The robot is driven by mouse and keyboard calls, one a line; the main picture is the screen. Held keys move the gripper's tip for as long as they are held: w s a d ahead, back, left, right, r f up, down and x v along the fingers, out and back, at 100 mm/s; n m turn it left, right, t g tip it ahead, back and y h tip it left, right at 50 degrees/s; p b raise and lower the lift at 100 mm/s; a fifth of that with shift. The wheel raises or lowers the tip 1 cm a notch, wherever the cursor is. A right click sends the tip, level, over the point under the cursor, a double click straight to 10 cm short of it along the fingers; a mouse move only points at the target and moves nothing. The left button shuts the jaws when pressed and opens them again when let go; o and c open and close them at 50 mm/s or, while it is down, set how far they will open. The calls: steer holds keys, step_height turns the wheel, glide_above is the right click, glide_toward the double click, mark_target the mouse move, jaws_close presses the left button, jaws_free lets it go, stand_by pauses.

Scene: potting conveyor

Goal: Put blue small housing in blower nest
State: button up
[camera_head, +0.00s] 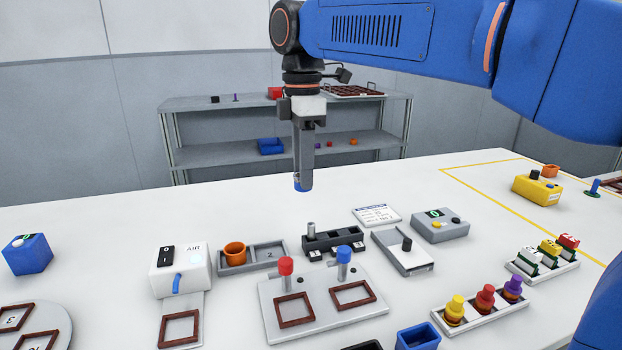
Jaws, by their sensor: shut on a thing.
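The white blower box (193,272) marked AIR stands at the left middle, with a black switch and a blue nozzle. In front of it lies a grey plate with a brown square frame, the blower nest (180,345), which looks empty. My gripper is up and to the right of the nest, apart from it.
A grey plate (325,321) with two brown frames and red and blue knobs stands right of the nest. A tray (280,262) with an orange cup lies behind. A round plate (62,335) sits left. A blue box (28,254) stands far left; the table's left back is clear.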

steer(key=shift+d+f, duration=0.1)
steer(key=shift+f, duration=0.05)
step_height(320, 180, down, 10)
steer(key=shift+r, duration=0.15)
stand_by(0.3)
steer(key=o, duration=1.1)
